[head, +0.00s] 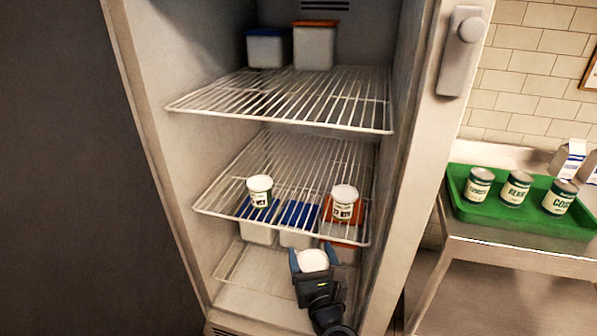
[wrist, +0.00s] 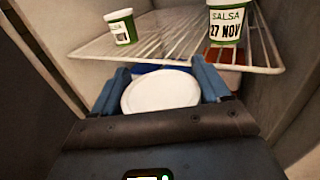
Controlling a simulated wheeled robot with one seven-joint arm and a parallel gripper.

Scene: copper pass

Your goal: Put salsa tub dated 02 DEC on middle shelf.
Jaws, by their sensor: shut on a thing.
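My gripper (head: 313,274) is shut on a white-lidded tub (head: 313,260), in front of the open fridge and low, near the front edge of the middle wire shelf (head: 290,226). In the wrist view the round white lid of the held tub (wrist: 160,91) sits between the blue fingers; its label is hidden, so its date cannot be read. On the middle shelf stand a salsa tub marked 27 NOV (wrist: 227,22) at the right and another green-and-white tub (head: 260,191) at the left, its label unclear.
The upper wire shelf (head: 290,108) holds a blue-lidded (head: 266,50) and an orange-lidded container (head: 314,47). More blue- and orange-lidded containers stand below the middle shelf. The middle shelf is bare between its two tubs. A green tray (head: 480,212) with cans sits right.

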